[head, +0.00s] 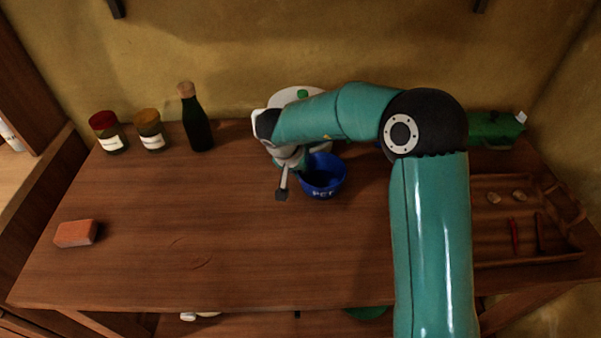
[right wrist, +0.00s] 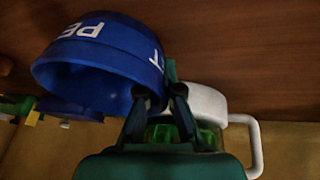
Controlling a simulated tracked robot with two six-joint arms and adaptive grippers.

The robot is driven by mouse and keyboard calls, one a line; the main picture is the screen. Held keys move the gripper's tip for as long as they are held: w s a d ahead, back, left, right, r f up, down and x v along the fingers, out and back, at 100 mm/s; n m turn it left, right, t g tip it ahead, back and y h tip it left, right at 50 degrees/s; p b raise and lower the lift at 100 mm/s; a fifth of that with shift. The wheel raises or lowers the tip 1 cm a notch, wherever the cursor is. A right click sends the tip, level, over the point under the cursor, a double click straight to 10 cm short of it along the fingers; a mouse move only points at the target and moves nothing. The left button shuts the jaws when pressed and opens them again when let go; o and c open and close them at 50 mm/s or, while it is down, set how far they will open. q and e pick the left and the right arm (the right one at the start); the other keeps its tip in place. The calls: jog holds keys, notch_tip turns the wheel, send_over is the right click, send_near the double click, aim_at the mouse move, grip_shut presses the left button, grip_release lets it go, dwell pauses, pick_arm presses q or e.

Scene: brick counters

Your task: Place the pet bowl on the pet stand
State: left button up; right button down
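The blue pet bowl (head: 330,180), with white lettering on its side, stands upright on the brown counter. It also shows large in the right wrist view (right wrist: 95,68). My right gripper (head: 292,184) is at the bowl's left rim. One finger is outside the bowl and the other appears to be over or inside the rim. In the right wrist view the fingers (right wrist: 161,97) are apart beside the bowl wall. A blue thing (right wrist: 75,108) behind the bowl is mostly hidden; I cannot tell whether it is the pet stand. My left gripper is not in view.
A white handled container with green (right wrist: 208,105) stands close behind my right gripper. A dark bottle (head: 196,125) and two jars (head: 150,130) stand back left. A sponge-like block (head: 76,233) lies front left. A wooden tray (head: 490,247) and green box (head: 492,128) are right. Front middle is clear.

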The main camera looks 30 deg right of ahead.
jog(key=c, duration=1.3)
grip_release()
jog(key=shift+w, duration=0.1)
